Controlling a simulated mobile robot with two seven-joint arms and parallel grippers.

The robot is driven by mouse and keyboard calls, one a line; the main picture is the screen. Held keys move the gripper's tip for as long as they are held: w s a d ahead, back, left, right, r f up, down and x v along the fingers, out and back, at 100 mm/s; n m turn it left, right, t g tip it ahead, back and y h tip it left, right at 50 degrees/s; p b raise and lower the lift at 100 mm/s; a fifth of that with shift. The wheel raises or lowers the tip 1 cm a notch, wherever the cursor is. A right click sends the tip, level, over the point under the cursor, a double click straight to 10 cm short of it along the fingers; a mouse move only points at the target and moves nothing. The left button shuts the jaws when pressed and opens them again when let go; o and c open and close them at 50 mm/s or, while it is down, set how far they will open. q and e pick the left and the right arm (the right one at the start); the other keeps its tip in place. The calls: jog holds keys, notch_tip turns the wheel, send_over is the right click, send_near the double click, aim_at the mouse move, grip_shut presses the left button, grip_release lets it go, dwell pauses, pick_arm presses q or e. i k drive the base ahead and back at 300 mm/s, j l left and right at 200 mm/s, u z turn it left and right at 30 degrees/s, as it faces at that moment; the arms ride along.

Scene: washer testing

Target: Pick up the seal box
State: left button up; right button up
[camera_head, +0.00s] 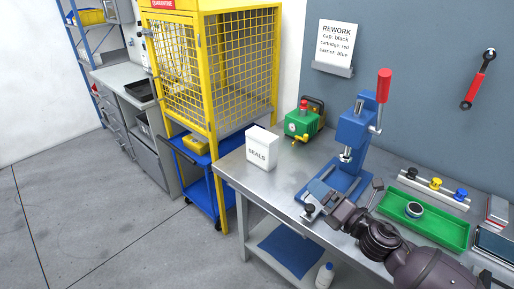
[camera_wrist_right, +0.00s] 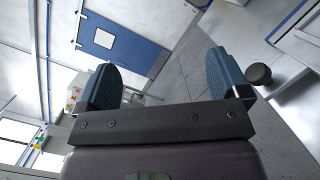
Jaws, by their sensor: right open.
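The seal box is a white box (camera_head: 260,150) marked SEALS, upright on the metal workbench (camera_head: 232,170) near its left end in the head view. My right gripper (camera_head: 318,197) is in front of the blue press, to the right of and nearer than the box, with a clear gap between them. In the right wrist view its two blue finger pads (camera_wrist_right: 166,80) stand wide apart with nothing between them. The box does not show in the wrist view. My left gripper is in neither view.
A blue press (camera_head: 354,135) with a red handle stands right of the box. A green device (camera_head: 302,124) stands behind the box. A green tray (camera_head: 453,231) lies at the right. A yellow mesh cage (camera_head: 215,70) stands left of the bench. A black round knob (camera_wrist_right: 260,73) shows beside the fingers.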

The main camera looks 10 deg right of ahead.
aim_at(262, 146)
jog(key=i, duration=0.95)
